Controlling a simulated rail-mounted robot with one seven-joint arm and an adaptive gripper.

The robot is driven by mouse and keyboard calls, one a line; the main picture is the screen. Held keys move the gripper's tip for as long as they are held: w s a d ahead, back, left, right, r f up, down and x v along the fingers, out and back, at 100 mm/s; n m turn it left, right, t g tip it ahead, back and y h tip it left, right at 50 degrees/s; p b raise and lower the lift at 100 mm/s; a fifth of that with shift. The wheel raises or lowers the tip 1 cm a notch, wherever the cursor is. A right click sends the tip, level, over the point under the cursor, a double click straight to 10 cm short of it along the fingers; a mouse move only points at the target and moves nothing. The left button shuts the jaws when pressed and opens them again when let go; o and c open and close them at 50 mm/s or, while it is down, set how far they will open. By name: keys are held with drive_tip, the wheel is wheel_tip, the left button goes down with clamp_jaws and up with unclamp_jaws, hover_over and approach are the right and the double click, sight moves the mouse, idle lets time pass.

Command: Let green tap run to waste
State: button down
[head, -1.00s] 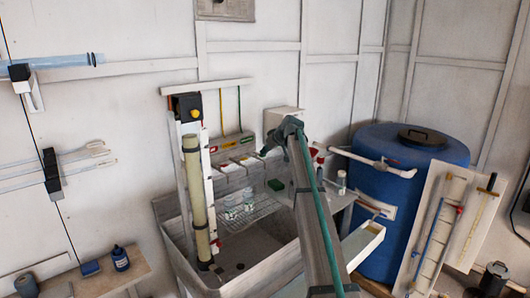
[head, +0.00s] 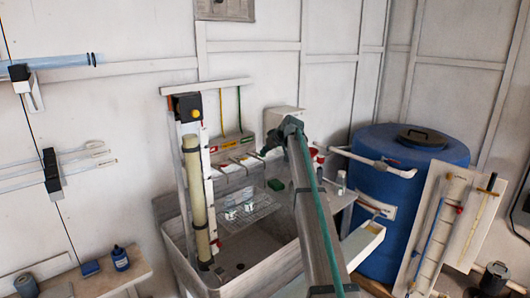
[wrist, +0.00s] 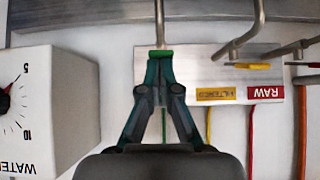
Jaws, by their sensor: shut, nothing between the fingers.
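The green tap (wrist: 161,53) shows in the wrist view as a short green handle below a metal spout, at the top of my gripper. My gripper (wrist: 160,58) is shut with nothing between its fingers. Its tips are right at the green handle; I cannot tell whether they touch it. In the head view my gripper (head: 264,152) is by the back wall above the sink, and the green tap is not clear there. The sink (head: 205,277) is a grey tub with a dark drain (head: 240,266). No water stream is discernible.
Beside the green tap are a yellow tap handle (wrist: 252,66) and a red one (wrist: 303,64), above FILTERED and RAW labels. A white dial box (wrist: 45,110) stands left. Small vessels (head: 231,213) sit on a rack (head: 262,208) in the sink. A blue barrel (head: 385,235) stands right.

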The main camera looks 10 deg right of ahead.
drive_tip(key=shift+r, duration=0.8)
drive_tip(key=shift+w+r+p, duration=0.15)
drive_tip(key=shift+r+p, duration=0.2)
drive_tip(key=shift+r, duration=0.15)
wheel_tip(320, 180, up, 4)
drive_tip(key=shift+f, duration=0.15)
drive_tip(key=w+r+b+v, duration=0.1)
drive_tip(key=v, duration=0.7)
drive_tip(key=shift+a+r+b, duration=0.25)
drive_tip(key=shift+r+b, duration=0.15)
drive_tip(key=shift+r, duration=0.1)
drive_tip(key=shift+s+d, duration=0.1)
drive_tip(key=shift+s, duration=0.05)
